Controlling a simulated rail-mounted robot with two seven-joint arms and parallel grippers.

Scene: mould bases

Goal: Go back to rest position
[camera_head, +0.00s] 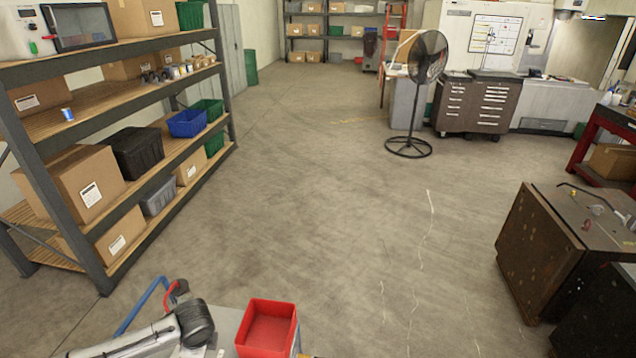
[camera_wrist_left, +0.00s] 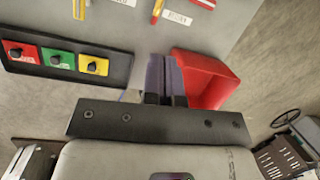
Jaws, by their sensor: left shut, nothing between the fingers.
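My left gripper (camera_wrist_left: 163,60) shows in the left wrist view with its two fingers together and nothing between them. It is over a grey surface, right beside a red bin (camera_wrist_left: 206,80). I cannot tell whether the fingers touch the bin. In the head view my left arm is at the bottom left and its fingers cannot be made out. The red bin (camera_head: 267,329) also shows there, at the bottom, and looks empty. My right gripper is in neither view.
A panel with red, green and yellow squares (camera_wrist_left: 62,58) lies on the grey surface (camera_wrist_left: 130,25). A loaded shelf rack (camera_head: 45,143) stands left, a fan (camera_head: 427,60) at the back, and rusty mould blocks (camera_head: 545,245) at right. The middle floor is clear.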

